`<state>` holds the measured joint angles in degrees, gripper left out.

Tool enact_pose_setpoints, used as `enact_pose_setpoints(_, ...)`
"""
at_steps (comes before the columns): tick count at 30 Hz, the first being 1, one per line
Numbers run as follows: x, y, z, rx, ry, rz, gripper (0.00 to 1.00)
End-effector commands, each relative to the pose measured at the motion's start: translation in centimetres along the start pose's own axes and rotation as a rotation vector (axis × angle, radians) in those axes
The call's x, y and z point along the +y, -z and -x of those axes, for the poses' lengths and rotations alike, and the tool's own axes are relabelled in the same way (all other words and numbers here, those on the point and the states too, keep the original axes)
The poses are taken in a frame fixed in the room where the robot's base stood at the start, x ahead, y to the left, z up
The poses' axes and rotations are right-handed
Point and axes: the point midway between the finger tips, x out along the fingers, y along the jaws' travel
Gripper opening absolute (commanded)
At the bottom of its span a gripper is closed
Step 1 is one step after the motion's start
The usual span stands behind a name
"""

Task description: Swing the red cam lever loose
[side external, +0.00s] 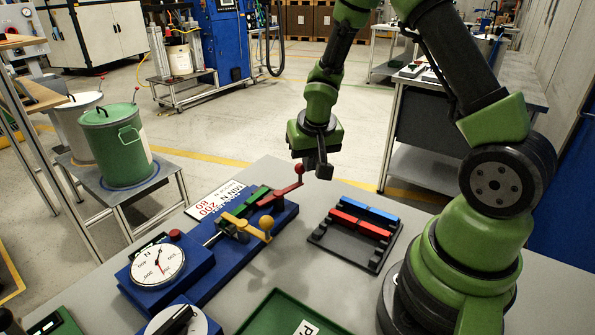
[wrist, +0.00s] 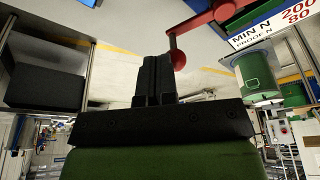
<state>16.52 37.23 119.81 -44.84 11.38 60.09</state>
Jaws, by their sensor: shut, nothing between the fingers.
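The red cam lever (side external: 281,194) is on the blue fixture (side external: 270,222), its round red knob (side external: 299,169) standing up at the right end. In the wrist view, the red knob (wrist: 178,60) shows just right of my fingertips, with the red lever arm (wrist: 190,22) running up from it. My gripper (side external: 324,172) is shut and empty, a short way right of the knob in the side view. In the wrist view, my gripper (wrist: 153,62) has its fingers together. I cannot tell whether they touch the knob.
A yellow lever with a ball knob (side external: 266,223) and a green block (side external: 249,201) are on the same fixture. A dial gauge (side external: 157,265) stands at its left end. A black rack (side external: 349,240) with red and blue bars lies to the right. A printed sign (side external: 216,203) lies behind.

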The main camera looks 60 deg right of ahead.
Motion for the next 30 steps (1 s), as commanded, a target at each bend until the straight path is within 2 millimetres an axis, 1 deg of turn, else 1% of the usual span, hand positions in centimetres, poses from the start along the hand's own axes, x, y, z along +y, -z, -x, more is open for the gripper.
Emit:
enact_pose_setpoints(5,-0.1,0.2,1.7,0.008,0.002,-0.001,0.0)
enact_pose_setpoints(7,-0.1,0.1,2.7,0.007,0.007,-0.001,0.0)
enact_pose_setpoints(12,-0.1,0.2,6.1,0.011,0.008,0.001,0.0)
enact_pose_setpoints(18,-0.1,0.1,8.9,0.01,0.008,0.003,0.0)
enact_pose_setpoints(22,-0.1,0.1,9.8,0.007,0.007,0.004,0.0)
enact_pose_setpoints(30,-0.1,0.1,9.9,0.005,0.007,0.005,0.0)
